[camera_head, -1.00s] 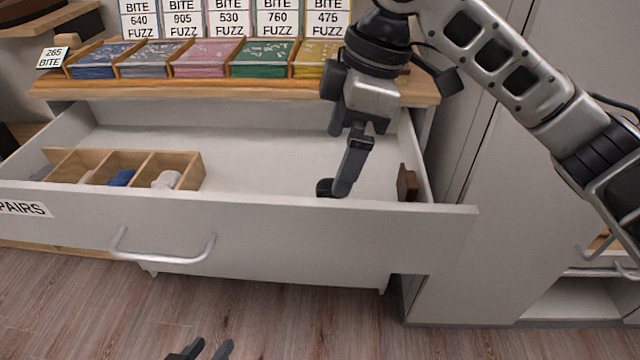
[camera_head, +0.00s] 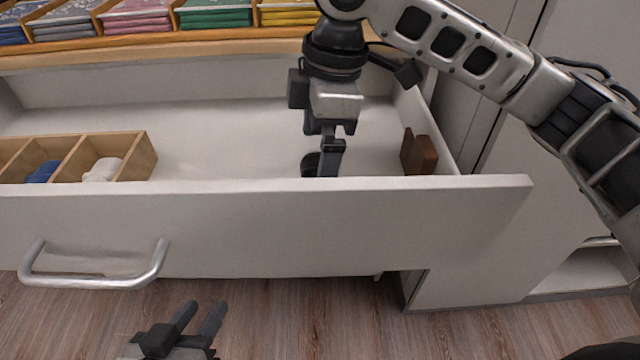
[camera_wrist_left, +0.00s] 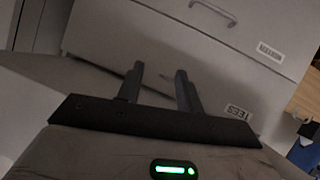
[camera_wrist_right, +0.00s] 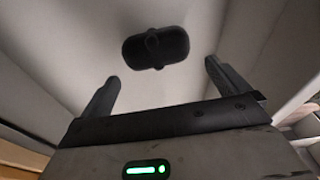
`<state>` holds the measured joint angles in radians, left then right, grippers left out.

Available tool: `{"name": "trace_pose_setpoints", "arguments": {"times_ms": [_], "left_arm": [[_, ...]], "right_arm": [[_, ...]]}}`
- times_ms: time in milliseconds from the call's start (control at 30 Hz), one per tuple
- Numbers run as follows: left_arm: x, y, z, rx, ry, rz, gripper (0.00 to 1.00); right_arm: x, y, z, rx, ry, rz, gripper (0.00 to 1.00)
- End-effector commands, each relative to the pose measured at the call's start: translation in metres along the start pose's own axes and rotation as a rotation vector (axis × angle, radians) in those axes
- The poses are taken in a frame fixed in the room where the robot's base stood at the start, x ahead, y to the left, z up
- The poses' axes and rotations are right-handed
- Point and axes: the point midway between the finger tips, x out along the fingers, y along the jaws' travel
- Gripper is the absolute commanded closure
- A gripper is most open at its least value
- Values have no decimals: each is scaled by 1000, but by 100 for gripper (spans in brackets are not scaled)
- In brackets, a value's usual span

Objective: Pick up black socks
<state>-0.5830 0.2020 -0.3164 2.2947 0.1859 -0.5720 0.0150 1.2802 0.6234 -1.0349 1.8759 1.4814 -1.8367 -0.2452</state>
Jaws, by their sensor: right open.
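The black socks (camera_wrist_right: 155,47) are a dark rolled bundle on the light drawer floor, ahead of my right gripper's fingers in the right wrist view. In the head view the socks (camera_head: 310,165) show as a dark patch, partly hidden by my right gripper (camera_head: 328,166), which reaches down into the open drawer (camera_head: 240,140). My right gripper is open, with its fingers (camera_wrist_right: 160,85) apart and nothing between them. My left gripper (camera_head: 200,318) is open and empty, low in front of the drawer; its fingers also show apart in the left wrist view (camera_wrist_left: 160,88).
A wooden divider box (camera_head: 140,160) with blue and white bundles stands at the drawer's left. A brown wooden piece (camera_head: 418,153) stands by the right wall. The drawer front (camera_head: 300,230) has a metal handle (camera_head: 95,280). Folded cloths (camera_head: 215,15) line the shelf above.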

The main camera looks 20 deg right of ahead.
Motion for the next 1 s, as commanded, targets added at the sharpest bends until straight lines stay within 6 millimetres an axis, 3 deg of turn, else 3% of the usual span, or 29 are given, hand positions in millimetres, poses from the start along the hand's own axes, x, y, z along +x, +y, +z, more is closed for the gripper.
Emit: {"name": "trace_pose_setpoints", "arguments": {"times_ms": [267,433,700,833,1000], "left_arm": [[4,0,2,-2,46,8,64],[-2,10,-12,3,125,39,64],[-8,14,-17,0,141,50,64],[-8,13,-16,1,138,49,64],[-7,13,-14,1,134,48,64]], "right_arm": [[26,2,9,0,-1,-1,0],[50,2,12,0,0,-1,0],[53,3,12,0,0,1,0],[53,3,12,0,0,1,32],[53,3,12,0,0,1,32]]}}
